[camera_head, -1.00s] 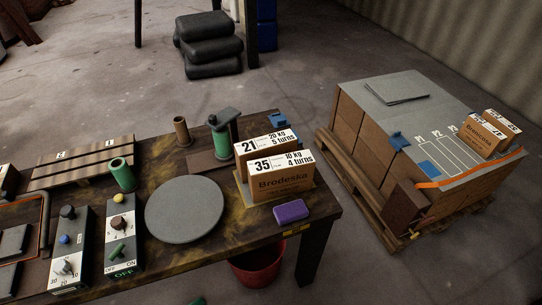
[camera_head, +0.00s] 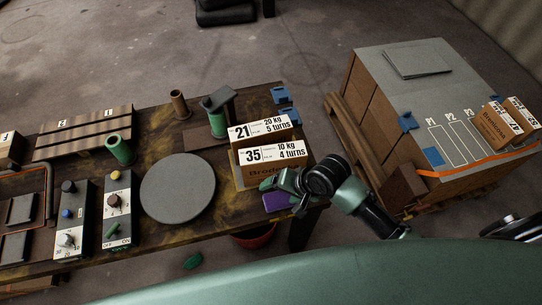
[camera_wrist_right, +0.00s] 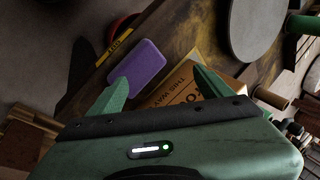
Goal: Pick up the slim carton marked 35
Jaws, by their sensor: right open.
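The slim carton marked 35 (camera_head: 272,154) stands upright on the near right part of the workbench, directly in front of the carton marked 21 (camera_head: 259,130). Its label reads 10 kg, 4 turns. My right gripper (camera_head: 281,188) is at its near right side and hides part of its front. In the right wrist view the gripper (camera_wrist_right: 158,76) is open and empty, its green fingers apart. The carton's brown printed face (camera_wrist_right: 186,97) shows beyond and between them, partly hidden by the right finger. My left gripper is not in view.
A purple block (camera_head: 277,202) lies beside the carton, close to my gripper; it also shows in the wrist view (camera_wrist_right: 137,63). A round grey plate (camera_head: 178,190) lies to the left. A strapped pallet load (camera_head: 400,85) stands at right. A red bucket (camera_head: 254,238) is below the bench.

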